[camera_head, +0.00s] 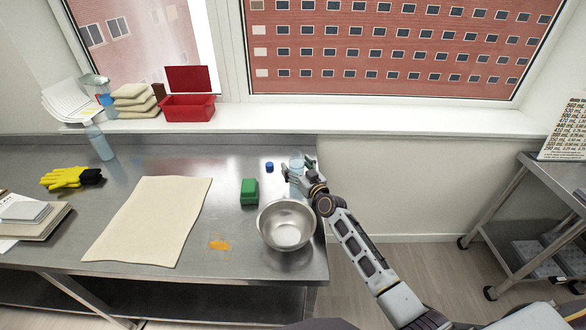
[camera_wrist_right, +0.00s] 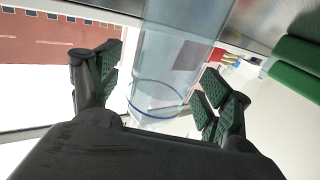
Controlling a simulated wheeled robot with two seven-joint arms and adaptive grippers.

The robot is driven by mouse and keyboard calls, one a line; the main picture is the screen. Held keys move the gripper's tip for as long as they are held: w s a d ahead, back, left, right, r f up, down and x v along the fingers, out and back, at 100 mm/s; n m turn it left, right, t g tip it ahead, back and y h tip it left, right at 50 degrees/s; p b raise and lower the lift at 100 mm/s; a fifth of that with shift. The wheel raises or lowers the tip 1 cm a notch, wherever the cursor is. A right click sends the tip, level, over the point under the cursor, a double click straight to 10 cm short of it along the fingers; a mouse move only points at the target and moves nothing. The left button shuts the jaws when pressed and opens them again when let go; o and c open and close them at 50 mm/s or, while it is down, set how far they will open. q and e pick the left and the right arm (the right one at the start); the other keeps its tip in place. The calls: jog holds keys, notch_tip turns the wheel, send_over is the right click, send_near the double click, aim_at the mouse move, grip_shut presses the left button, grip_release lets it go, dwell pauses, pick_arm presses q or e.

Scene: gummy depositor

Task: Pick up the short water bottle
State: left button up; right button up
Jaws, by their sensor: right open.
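A clear, pale blue water bottle (camera_head: 296,160) stands near the right end of the steel table, its lower part hidden behind my right gripper. In the right wrist view the bottle (camera_wrist_right: 170,65) shows large between the two fingers, with a gap on each side. My right gripper (camera_head: 298,174) is open and empty around it. A second clear bottle (camera_head: 99,142), which looks taller, stands at the far left of the table. My left gripper is not in view.
A steel bowl (camera_head: 287,243) sits just in front of my right gripper. A green block (camera_head: 249,192) and a small blue cap (camera_head: 269,167) lie left of it. A beige cloth (camera_head: 150,220), yellow gloves (camera_head: 65,178) and an orange patch (camera_head: 218,244) are farther left.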

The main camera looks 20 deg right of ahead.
aim_at(297, 150)
jog(key=c, duration=0.4)
jog(key=shift+r, duration=0.1)
jog(key=c, duration=0.9)
jog(key=shift+o, duration=0.2)
jog(key=shift+r, duration=0.5)
notch_tip(297, 150, up, 8)
jog(key=shift+f+p, duration=0.2)
jog(key=shift+p, duration=0.6)
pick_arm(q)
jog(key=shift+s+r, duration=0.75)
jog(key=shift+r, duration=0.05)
pick_arm(e)
jog(key=shift+r, duration=0.7)
